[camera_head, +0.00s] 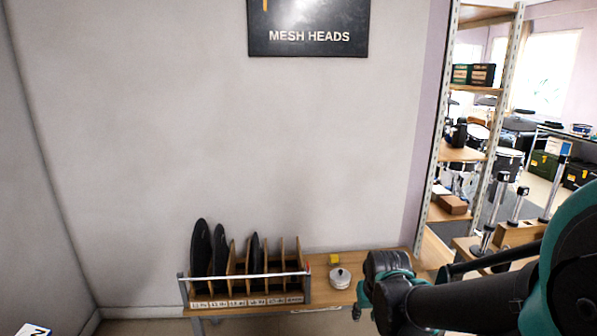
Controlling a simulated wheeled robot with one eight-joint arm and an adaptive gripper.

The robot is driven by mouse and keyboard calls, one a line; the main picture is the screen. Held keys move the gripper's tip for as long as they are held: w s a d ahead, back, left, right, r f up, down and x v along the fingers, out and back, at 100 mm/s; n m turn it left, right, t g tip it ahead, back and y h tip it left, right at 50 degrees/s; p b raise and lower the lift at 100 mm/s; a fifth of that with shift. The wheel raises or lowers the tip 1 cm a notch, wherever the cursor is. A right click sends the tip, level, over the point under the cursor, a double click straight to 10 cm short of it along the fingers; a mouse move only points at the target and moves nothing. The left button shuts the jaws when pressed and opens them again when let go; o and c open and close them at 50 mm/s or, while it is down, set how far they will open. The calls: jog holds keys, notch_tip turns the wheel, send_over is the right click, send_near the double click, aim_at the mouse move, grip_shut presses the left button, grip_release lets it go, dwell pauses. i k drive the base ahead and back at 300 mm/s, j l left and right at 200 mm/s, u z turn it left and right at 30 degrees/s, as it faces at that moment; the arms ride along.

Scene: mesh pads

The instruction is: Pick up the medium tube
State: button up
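Several upright chrome tubes with dark tops stand at a wooden stand (522,234) on the right, behind my arm. The left tube (490,217) and the right tube (553,192) look longer than the middle tube (517,207). I cannot tell for certain which is the medium one, since they stand at different depths. My gripper (362,305) is at the lower middle right, over the right end of a wooden bench and well left of the tubes. Its fingers are mostly hidden by the wrist, so its opening does not show.
A slotted wooden rack (250,299) with dark round pads stands on the bench (372,262). A white round object (340,278) and a small yellow block (334,259) lie beside it. A tall shelf (462,155) stands between the wall and the tubes.

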aim_at(502, 177)
jog(key=z, duration=1.2)
